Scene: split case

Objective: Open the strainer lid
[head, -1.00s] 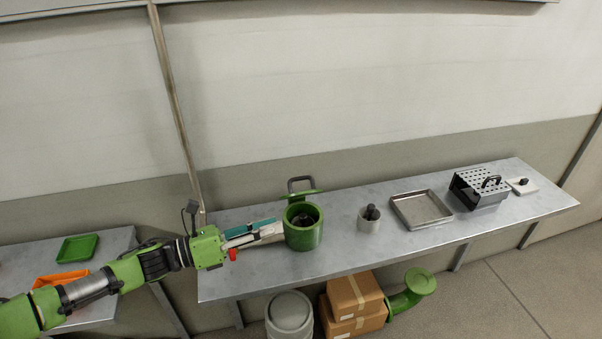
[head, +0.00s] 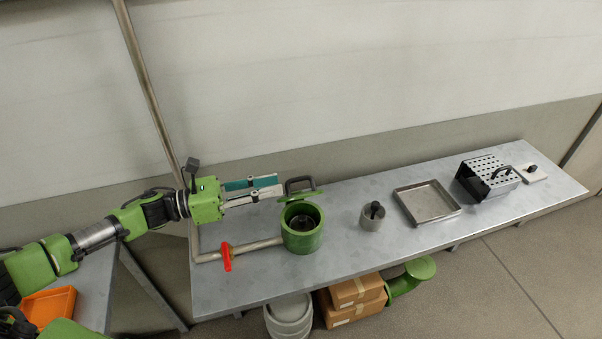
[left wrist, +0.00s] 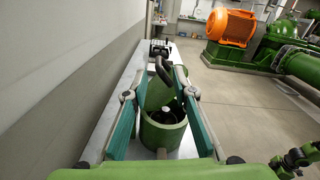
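The strainer (head: 303,238) is a green round pot on the table, with its dark inside showing from above. Its green lid (head: 299,194), with a dark loop handle (head: 299,183), stands tilted up at the pot's back rim, off the opening. My left gripper (head: 279,186) is open just left of the lid, above the table. In the left wrist view, its two teal-padded fingers (left wrist: 160,106) are wide apart, with the lid and handle (left wrist: 164,72) between and beyond them. I see no contact. My right gripper is not visible.
A pipe with a red valve handle (head: 226,257) runs left from the strainer. To the right stand a small metal cup (head: 372,220), a shallow tray (head: 428,203), a perforated case (head: 488,180) and a white plate with a dark knob (head: 531,174). Boxes (head: 352,300) are below.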

